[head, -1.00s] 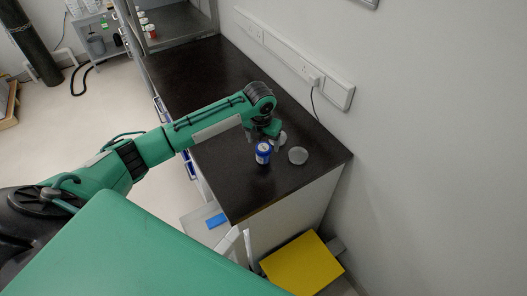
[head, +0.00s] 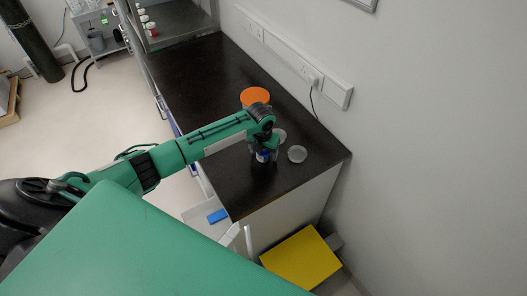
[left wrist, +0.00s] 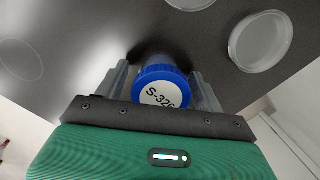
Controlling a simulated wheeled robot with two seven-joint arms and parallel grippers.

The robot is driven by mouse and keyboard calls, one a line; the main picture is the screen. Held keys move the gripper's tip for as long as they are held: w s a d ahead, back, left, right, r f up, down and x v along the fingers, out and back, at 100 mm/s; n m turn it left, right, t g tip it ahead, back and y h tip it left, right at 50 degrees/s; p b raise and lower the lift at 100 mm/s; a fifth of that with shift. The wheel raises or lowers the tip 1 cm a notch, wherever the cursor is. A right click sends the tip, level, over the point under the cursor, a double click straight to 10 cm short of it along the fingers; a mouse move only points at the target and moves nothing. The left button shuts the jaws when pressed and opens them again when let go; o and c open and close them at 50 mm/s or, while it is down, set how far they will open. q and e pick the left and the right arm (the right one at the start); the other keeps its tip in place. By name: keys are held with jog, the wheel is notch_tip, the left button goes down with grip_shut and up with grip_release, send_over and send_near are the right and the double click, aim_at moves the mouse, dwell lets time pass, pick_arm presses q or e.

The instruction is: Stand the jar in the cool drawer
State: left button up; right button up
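The jar (left wrist: 163,88) has a blue lid and a white label reading "S-326" in part. It stands on the dark counter (head: 190,75) near its front end. My left gripper (head: 265,153) is down around the jar and hides much of it in the head view. In the left wrist view its fingers (left wrist: 163,85) stand on either side of the jar, with a narrow gap seeming to show at each side. A pale open drawer-like part (head: 196,214) with a blue patch (head: 217,216) juts out low beside the counter; I cannot tell whether it is the cool drawer.
A clear round dish (head: 297,154) lies right of the jar, with another (head: 281,136) partly behind my wrist. An orange round thing (head: 255,96) sits farther back. A wall with sockets (head: 300,62) bounds the right side. A yellow panel (head: 302,262) is low in front.

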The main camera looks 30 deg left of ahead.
pick_arm(q)
jog(key=c, duration=1)
jog(key=shift+o, duration=0.2)
jog(key=shift+r, duration=0.1)
notch_tip(320, 180, up, 20)
jog(key=b, duration=0.5)
